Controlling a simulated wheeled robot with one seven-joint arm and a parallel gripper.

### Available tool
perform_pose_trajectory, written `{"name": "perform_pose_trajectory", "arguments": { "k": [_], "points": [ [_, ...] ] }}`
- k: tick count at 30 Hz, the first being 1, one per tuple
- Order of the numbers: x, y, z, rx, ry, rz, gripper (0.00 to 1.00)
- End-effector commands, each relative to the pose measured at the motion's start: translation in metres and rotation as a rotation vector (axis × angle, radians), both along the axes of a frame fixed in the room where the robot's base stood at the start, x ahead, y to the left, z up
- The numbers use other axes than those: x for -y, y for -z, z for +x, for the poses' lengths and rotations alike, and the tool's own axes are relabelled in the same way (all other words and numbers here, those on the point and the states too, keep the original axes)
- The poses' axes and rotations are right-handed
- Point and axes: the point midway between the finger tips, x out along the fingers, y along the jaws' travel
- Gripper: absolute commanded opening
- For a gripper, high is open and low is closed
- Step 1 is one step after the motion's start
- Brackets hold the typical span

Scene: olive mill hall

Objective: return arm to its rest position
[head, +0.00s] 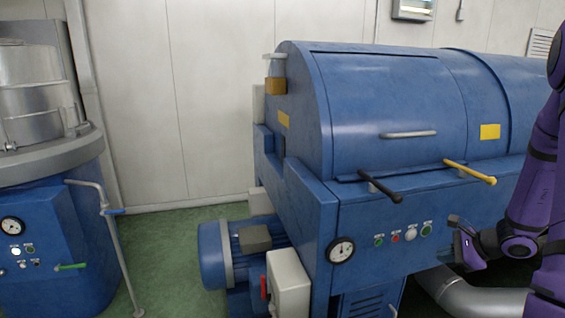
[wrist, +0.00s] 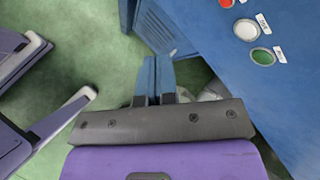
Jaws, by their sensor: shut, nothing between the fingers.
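My gripper (head: 456,222) is at the right of the head view, at the end of my purple arm. It is just in front of the blue machine's front panel, to the right of the row of buttons. In the wrist view its fingers (wrist: 157,82) are together with nothing between them. The green floor shows beyond them. Whether the gripper touches the panel cannot be told.
The blue machine (head: 385,110) has a black lever (head: 380,187), a yellow lever (head: 470,172) and a gauge (head: 341,250). A grey pipe (head: 470,297) runs below my gripper. Another blue machine (head: 60,215) stands at left, with green floor (head: 165,255) between.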

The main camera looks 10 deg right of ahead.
Motion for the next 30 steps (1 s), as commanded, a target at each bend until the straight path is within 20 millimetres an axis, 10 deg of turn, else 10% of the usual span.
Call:
{"name": "perform_pose_trajectory", "arguments": {
  "k": [14,30],
  "points": [
    [-0.13,-0.136,-0.008,0.117,-0.616,-0.299,0.0],
    [-0.23,-0.236,-0.096,0.22,-1.222,-0.767,0.0]
  ]
}}
